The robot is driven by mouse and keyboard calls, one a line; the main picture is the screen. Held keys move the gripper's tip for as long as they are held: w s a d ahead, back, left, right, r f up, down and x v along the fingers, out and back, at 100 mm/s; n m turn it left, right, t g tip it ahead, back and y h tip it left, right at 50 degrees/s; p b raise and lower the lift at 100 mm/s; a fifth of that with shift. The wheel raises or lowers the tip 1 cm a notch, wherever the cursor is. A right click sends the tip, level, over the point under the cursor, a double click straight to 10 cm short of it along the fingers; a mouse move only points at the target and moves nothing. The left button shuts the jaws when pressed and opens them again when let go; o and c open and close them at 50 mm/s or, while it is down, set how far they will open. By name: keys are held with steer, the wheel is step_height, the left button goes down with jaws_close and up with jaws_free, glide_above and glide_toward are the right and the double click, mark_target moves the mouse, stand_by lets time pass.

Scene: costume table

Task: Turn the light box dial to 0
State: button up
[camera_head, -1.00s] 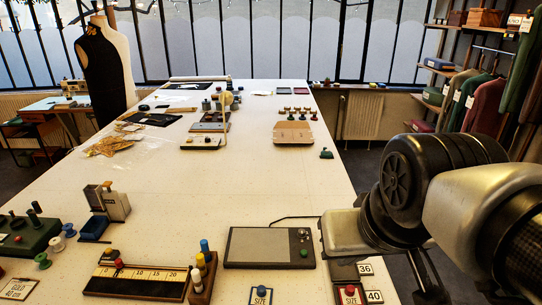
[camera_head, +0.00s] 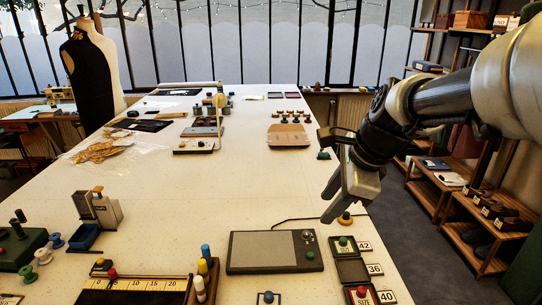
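The light box (camera_head: 265,250) is a flat dark-framed panel with a grey surface, lying near the front of the table. Its small round dial (camera_head: 308,236) is at the upper right corner of the frame, above a green button (camera_head: 310,255). The number the dial points to is too small to read. My gripper (camera_head: 325,207) hangs above the table, up and right of the light box, apart from the dial. Its two fingers point down and left, with a gap between them and nothing visible in it.
A yellow-topped knob (camera_head: 345,219) stands just below my gripper. Size boxes with green and red knobs (camera_head: 361,291) lie right of the light box. A ruler board (camera_head: 135,286) and bottle-like pegs (camera_head: 203,268) are to its left.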

steer(key=w+d+f+m+b, duration=0.2)
steer(key=w+f+m, duration=0.5)
steer(key=w+m, duration=0.45)
steer(key=b, duration=0.3)
glide_toward(307, 233)
steer(key=shift+m+h, duration=0.25)
steer(key=shift+h, duration=0.15)
steer(key=x, duration=0.7)
steer(key=shift+w+a+f, duration=0.15)
steer(key=shift+a+f, duration=0.05)
steer(key=shift+a, duration=0.25)
steer(key=shift+c, duration=0.3)
jaws_close()
